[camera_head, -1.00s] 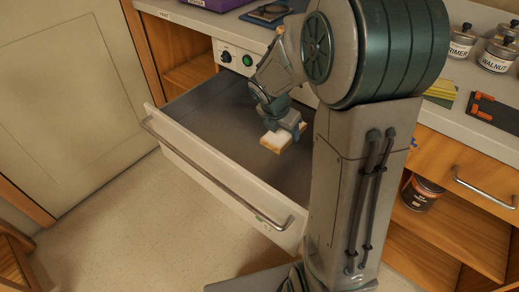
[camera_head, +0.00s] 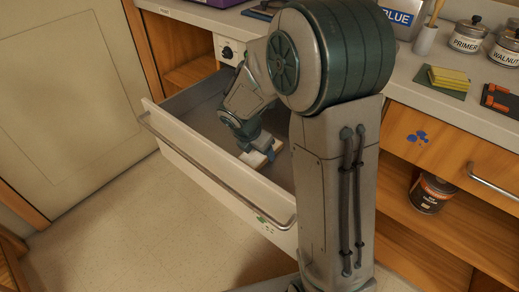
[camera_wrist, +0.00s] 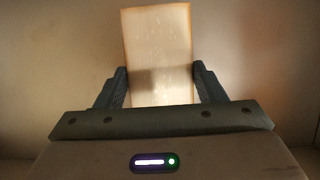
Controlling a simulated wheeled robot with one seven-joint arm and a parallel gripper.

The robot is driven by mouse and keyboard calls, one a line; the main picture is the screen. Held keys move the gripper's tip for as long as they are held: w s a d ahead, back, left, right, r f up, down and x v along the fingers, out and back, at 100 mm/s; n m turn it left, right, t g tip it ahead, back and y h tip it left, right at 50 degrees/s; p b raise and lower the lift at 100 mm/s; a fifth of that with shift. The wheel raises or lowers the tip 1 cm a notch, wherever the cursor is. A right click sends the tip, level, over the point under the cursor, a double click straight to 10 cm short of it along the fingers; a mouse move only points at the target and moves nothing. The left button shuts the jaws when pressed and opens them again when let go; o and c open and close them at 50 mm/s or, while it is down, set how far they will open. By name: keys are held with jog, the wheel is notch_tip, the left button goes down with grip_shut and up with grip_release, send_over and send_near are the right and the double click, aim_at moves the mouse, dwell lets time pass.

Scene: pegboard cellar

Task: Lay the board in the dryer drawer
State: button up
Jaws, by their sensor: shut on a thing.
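The dryer drawer (camera_head: 207,185) is pulled open, with a white front, a long bar handle and a dark grey inside. My gripper (camera_head: 262,148) is down inside the drawer, below its rim. It is shut on the board (camera_head: 257,158), a small pale piece with light wood edges. In the wrist view the board (camera_wrist: 158,50) stands out between the two fingers of my gripper (camera_wrist: 160,88), gripped by its sides. I cannot tell whether the board touches the drawer floor. My arm hides the right part of the drawer.
The dryer's control panel (camera_head: 229,51) is behind the drawer. A dark can (camera_head: 431,193) stands on the shelf below. The left of the drawer is free.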

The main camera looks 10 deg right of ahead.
jog(key=shift+f, duration=0.2)
jog(key=o, duration=1)
jog(key=shift+o, duration=0.2)
